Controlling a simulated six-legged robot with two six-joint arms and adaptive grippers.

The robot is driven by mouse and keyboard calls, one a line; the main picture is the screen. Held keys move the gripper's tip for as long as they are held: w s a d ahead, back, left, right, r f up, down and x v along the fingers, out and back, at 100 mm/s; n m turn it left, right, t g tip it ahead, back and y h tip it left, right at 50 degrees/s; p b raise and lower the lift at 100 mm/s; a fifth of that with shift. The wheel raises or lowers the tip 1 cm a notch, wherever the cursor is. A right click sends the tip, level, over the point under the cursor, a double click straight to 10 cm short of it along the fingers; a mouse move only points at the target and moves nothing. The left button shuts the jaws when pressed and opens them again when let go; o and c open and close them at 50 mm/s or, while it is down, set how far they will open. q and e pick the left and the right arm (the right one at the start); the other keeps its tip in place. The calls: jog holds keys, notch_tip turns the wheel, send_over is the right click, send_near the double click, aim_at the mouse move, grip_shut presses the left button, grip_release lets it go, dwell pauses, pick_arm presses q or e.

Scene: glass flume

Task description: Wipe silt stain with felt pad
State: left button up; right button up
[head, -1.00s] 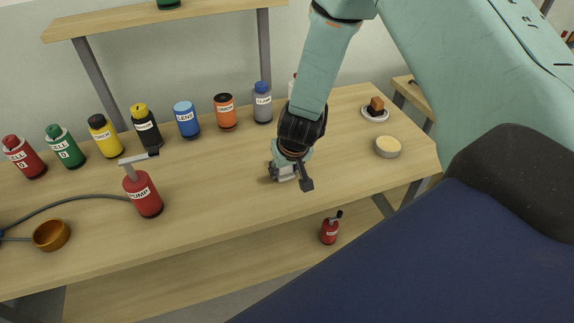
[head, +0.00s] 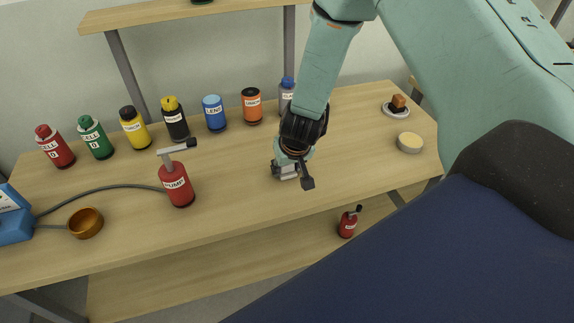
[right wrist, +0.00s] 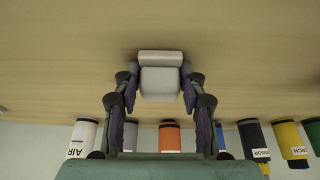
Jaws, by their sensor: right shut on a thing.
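My right gripper (head: 289,170) is low over the middle of the wooden bench, shut on a light grey block. I take this block to be the felt pad (head: 286,175). In the right wrist view the pad (right wrist: 160,82) sits between the two fingers of the gripper (right wrist: 160,95), with a rounded bar along its far edge. I cannot tell whether the pad touches the bench top. No silt stain shows on the visible wood; the spot under the pad is hidden. My left gripper is not in view.
Several labelled bottles, such as the blue one (head: 214,114), line the bench's back. A red pump bottle (head: 177,186) with a hose, a brown bowl (head: 86,223) and a blue box (head: 12,222) stand left.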

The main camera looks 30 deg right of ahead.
jog(key=shift+w+a+r, duration=0.1)
jog(key=shift+a+r, duration=0.05)
jog(key=shift+r, duration=0.1)
jog(key=shift+a+r+p, duration=0.1)
jog(key=shift+r+p, duration=0.2)
jog(key=shift+p, duration=0.2)
jog(key=shift+r+p, duration=0.3)
jog(key=shift+r, duration=0.15)
jog(key=shift+d+r+p, duration=0.25)
jog(key=shift+r+p, duration=0.55)
jog(key=shift+p, duration=0.05)
notch_tip(320, 180, up, 3)
jog(key=p, duration=0.3)
jog(key=shift+a, duration=0.15)
jog(key=shift+r+p, duration=0.6)
